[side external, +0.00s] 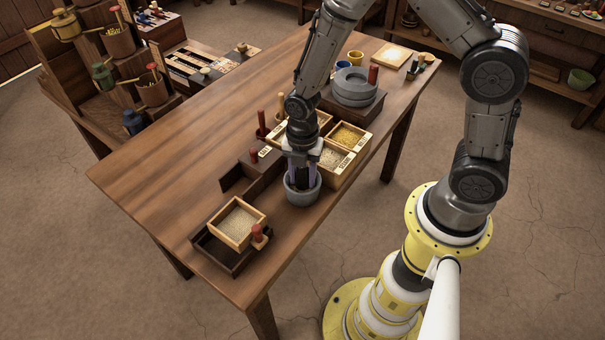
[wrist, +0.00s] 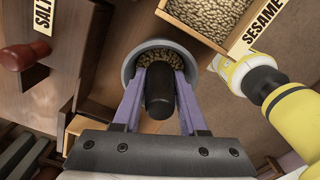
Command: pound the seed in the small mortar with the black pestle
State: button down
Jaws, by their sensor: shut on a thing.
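The small mortar (side external: 302,196) is a grey stone bowl on the wooden table, directly under my gripper. My gripper (side external: 302,181) points down into the mortar. In the wrist view its two purple fingers (wrist: 159,80) are shut on the black pestle (wrist: 160,100), which stands between them over the mortar's opening. The pestle's lower end is hidden, so I cannot tell whether it touches the seed.
Grain boxes (side external: 348,136) stand close behind the mortar; one in the wrist view is labelled SESAME (wrist: 262,30). A grey quern (side external: 356,88) stands further back. The table's left part is clear.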

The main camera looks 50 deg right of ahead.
jog(key=shift+r, duration=0.1)
jog(key=shift+r, duration=2.35)
jog(key=shift+f, duration=2.2)
jog(key=shift+f, duration=0.2)
jog(key=shift+r, duration=2.35)
jog(key=shift+f, duration=2.15)
jog(key=shift+f, duration=0.2)
